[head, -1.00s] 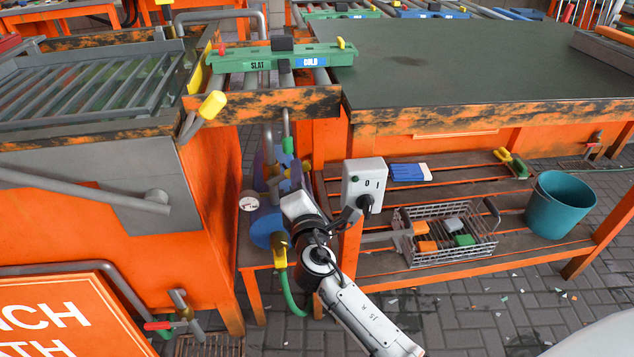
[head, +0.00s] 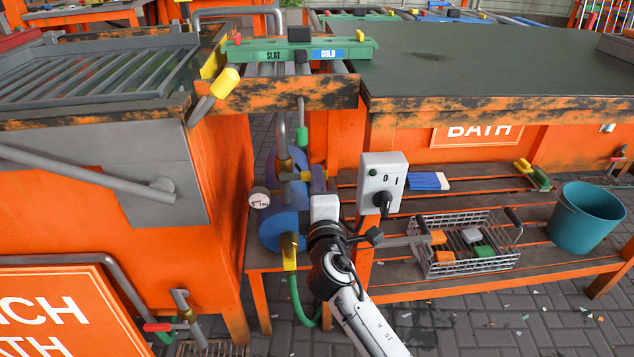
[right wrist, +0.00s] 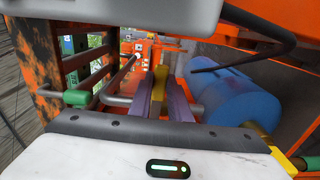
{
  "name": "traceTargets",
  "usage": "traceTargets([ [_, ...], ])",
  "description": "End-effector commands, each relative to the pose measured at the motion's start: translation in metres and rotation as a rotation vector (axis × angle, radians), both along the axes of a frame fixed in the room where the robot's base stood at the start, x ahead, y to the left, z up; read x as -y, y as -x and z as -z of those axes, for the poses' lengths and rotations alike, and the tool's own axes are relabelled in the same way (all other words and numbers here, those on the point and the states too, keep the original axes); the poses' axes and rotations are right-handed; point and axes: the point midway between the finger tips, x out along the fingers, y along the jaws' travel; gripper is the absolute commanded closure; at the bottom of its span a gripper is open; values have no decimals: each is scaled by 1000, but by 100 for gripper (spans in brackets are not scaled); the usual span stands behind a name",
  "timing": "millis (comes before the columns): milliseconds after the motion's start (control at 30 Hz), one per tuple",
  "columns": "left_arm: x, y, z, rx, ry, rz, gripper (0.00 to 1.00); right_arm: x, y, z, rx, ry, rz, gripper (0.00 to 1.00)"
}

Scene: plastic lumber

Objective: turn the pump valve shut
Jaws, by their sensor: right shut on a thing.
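The blue pump (head: 283,229) stands on a low shelf between the two orange benches; it also shows in the right wrist view (right wrist: 232,97). A yellow valve handle (right wrist: 160,77) is between the purple fingers of my right gripper (right wrist: 163,95), which is shut on it. In the head view my right gripper (head: 317,186) is at the right side of the pump's pipework, and its wrist hides part of the pump and valve. The handle's exact angle is hard to tell. My left gripper is not in view.
A gauge (head: 259,198) sits left of the pump and a green hose (head: 297,300) hangs below. A grey switch box (head: 382,178) is close right of my wrist. A wire basket (head: 465,262) and teal bucket (head: 586,218) stand on the lower shelf. A bench edge overhangs above.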

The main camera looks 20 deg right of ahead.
Motion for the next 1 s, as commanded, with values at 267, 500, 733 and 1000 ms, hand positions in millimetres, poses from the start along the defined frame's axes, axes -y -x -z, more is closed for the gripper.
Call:
traceTargets([
  [267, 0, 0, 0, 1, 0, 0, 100, -1, 0, 2, -3, -11, -2, 80],
  [500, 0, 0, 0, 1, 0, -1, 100, -1, 0, 1, -1, -7, -1, 64],
  [733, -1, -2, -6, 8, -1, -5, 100, 0, 0, -7, 0, -4, -1, 64],
  [1000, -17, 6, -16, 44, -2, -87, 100, -1, 0, -61, 5, -7, -2, 64],
])
